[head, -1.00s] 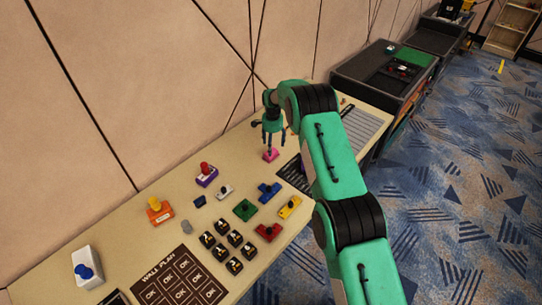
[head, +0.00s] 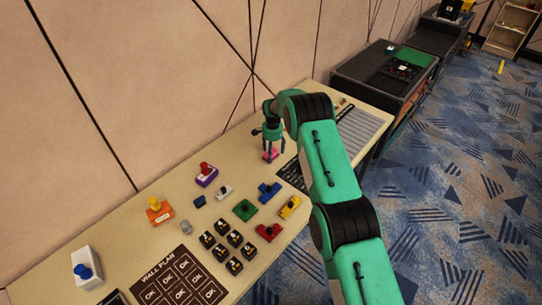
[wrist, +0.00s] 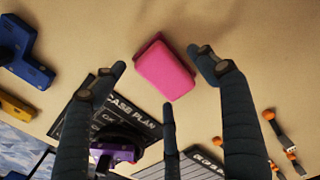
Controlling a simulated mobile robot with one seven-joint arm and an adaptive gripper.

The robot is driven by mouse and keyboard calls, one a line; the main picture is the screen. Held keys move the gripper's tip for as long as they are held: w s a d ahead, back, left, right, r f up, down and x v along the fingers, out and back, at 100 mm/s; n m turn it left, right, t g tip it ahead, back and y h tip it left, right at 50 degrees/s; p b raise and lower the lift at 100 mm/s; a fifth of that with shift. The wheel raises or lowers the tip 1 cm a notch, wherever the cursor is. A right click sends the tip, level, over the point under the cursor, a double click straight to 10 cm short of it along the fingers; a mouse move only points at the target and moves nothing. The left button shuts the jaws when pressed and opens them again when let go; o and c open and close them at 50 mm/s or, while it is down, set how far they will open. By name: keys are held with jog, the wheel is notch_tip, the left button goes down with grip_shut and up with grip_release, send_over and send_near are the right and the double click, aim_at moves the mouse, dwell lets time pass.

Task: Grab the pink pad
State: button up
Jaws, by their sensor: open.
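The pink pad (wrist: 165,70) lies on the beige table top. In the wrist view it sits between the spread fingers of my gripper (wrist: 158,72), with bare table between it and the two side fingers. The third finger's tip is just below the pad's lower edge in that view. In the head view, my gripper (head: 272,150) points down over the pink pad (head: 271,155), with its fingertips low around it and partly covering it. My gripper is open and holds nothing.
Blue (head: 269,192), green (head: 245,210), yellow (head: 290,207) and purple (head: 206,176) pieces with knobs stand nearer on the table (head: 135,237). A dark CASE PLAN board (wrist: 125,105) lies close to the pad. The wall (head: 120,80) runs along the table's back.

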jog(key=shift+c, duration=0.5)
jog(key=c, duration=1.1)
jog(key=shift+r, duration=0.1)
jog(key=shift+c, duration=0.4)
jog(key=shift+r, duration=0.7)
notch_tip(320, 180, up, 2)
jog(key=shift+r, duration=0.1)
jog(key=s, duration=0.5)
jog(key=s+d, duration=0.1)
jog(key=s, duration=0.4)
jog(key=s+d+r+p, duration=0.1)
jog(key=s, duration=0.4)
jog(key=shift+s+d+r, duration=0.1)
jog(key=shift+s, duration=0.3)
